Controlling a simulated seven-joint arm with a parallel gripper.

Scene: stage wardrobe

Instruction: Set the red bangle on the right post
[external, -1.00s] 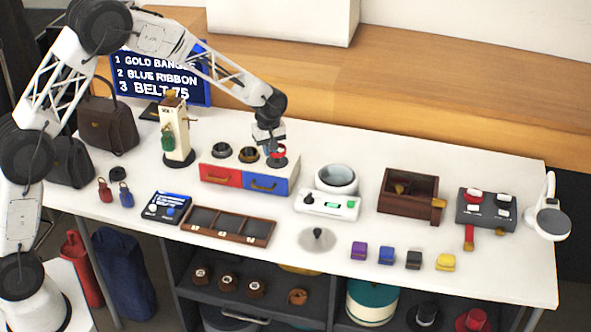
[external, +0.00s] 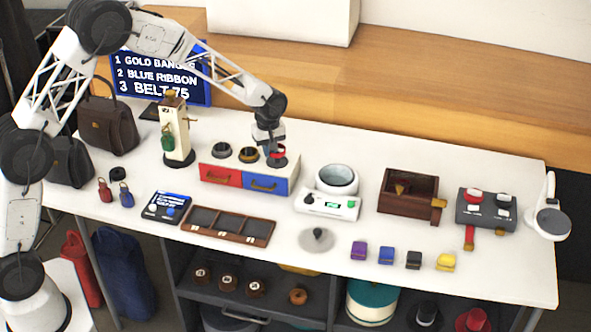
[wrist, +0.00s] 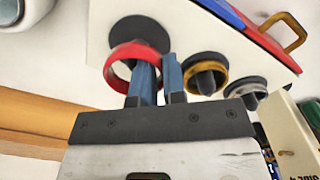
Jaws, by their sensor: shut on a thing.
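The red bangle (wrist: 107,68) is held in my gripper (wrist: 159,85), whose two blue-grey fingers are shut on the side of its ring. In the external view the bangle (external: 278,151) is at the right end of the red-and-blue drawer box, under my gripper (external: 270,147). The right post's dark round base (wrist: 140,32) shows just beyond the bangle in the wrist view. The post's upright is not clear, so I cannot tell whether the bangle is around it. The middle post (wrist: 206,84) carries a gold bangle (wrist: 190,64).
The left post (wrist: 249,101) stands beyond the middle one. The drawer box (external: 220,176) has a blue drawer with a gold handle. A cream stand (external: 177,145) is left of the box; a white round bowl (external: 322,184) is to its right.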

